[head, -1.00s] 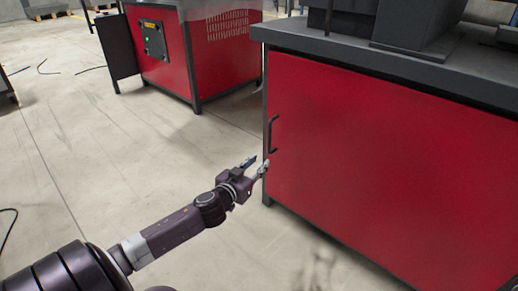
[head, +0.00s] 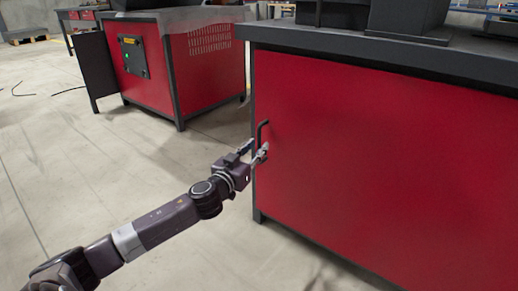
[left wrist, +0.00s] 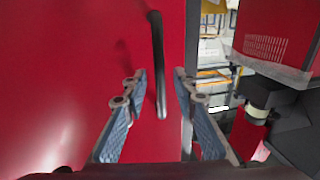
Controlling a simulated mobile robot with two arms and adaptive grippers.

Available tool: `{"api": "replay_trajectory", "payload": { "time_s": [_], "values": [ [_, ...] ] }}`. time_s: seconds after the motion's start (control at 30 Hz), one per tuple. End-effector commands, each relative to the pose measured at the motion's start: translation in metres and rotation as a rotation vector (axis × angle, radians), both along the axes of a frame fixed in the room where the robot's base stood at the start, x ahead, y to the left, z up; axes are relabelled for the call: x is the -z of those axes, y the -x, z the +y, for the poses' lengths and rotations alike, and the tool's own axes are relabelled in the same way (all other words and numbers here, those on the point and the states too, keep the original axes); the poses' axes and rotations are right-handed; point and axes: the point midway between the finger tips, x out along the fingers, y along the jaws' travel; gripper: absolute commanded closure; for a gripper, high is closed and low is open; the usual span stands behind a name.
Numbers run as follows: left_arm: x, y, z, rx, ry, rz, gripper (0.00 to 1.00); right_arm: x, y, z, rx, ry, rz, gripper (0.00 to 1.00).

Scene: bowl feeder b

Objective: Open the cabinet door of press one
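The red cabinet door (head: 370,165) of the near press fills the right side of the head view and looks shut. Its black vertical bar handle (head: 260,133) is near the door's left edge; it also shows in the left wrist view (left wrist: 159,60). My left gripper (head: 256,151) is at the handle's lower part. In the left wrist view the left gripper's fingers (left wrist: 158,100) are open, with the handle's lower end showing between them. I cannot tell whether a finger touches the handle. My right gripper is not in view.
A second red machine (head: 208,58) with a dark open panel (head: 97,66) stands behind to the left. The near press has a dark worktop (head: 380,48) above the door. The concrete floor (head: 90,160) to the left is clear, with cables farther back.

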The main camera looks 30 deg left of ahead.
Motion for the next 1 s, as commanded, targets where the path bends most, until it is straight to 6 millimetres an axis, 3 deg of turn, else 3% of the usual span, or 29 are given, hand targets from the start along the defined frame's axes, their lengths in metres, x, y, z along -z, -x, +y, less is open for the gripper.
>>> {"api": "replay_trajectory", "payload": {
  "time_s": [0.23, 0.63, 0.87, 1.0],
  "values": [
    [0.0, -0.018, 0.002, 0.0, 0.0, -0.001, 0.74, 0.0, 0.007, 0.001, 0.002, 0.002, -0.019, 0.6],
    [0.0, -0.021, 0.002, 0.0, 0.0, 0.001, 0.74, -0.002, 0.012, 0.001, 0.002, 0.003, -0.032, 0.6],
    [0.0, -0.021, 0.002, 0.0, 0.0, 0.001, 0.99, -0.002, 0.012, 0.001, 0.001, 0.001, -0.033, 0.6],
    [0.0, -0.021, 0.002, 0.0, 0.0, 0.001, 1.0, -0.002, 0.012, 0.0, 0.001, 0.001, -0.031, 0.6]
  ]
}}
